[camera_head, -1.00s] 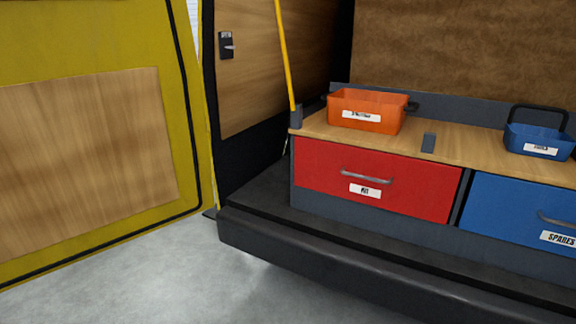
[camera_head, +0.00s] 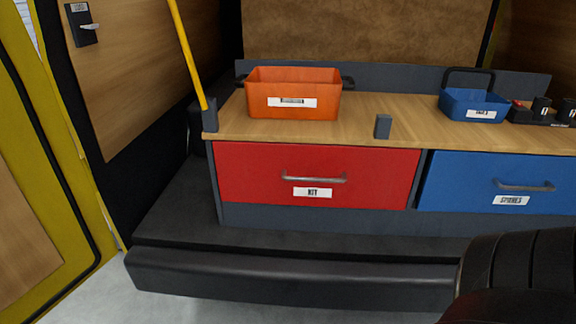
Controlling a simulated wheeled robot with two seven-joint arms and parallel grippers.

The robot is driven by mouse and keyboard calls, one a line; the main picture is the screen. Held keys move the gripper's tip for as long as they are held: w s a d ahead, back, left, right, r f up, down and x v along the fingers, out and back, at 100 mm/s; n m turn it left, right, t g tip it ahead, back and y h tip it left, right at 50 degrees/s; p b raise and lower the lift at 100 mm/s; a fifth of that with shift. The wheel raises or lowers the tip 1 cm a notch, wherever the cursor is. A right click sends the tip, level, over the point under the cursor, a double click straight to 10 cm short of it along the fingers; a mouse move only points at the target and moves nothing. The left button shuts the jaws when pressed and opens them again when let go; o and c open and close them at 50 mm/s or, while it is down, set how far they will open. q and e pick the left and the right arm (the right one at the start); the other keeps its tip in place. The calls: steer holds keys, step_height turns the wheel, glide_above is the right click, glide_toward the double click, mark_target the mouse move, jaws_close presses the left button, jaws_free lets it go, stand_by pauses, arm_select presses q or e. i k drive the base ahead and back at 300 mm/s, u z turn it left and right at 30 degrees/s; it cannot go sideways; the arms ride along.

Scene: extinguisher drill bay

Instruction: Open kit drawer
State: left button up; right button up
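The red kit drawer (camera_head: 250,180) is in the middle of the head view, with its front flush in the cabinet, so it looks shut. It has a grey bar handle (camera_head: 314,178) and a white label (camera_head: 312,192) reading KIT below the handle. Neither of my grippers shows. A dark, rounded, ribbed shape fills the lower right corner; I cannot tell for sure what it is.
An orange bin (camera_head: 262,98) and a blue carrier (camera_head: 472,105) stand on the wooden top (camera_head: 350,122). The blue spares drawer (camera_head: 450,180) is to the right. A yellow pole (camera_head: 187,52) stands left. The dark bumper (camera_head: 290,275) runs along the front.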

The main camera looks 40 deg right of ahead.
mark_target(316, 175)
steer(key=z, duration=0.55)
steer(key=i, duration=1.05)
steer(key=z, duration=0.9)
steer(key=i, duration=0.2)
steer(key=z, duration=0.25)
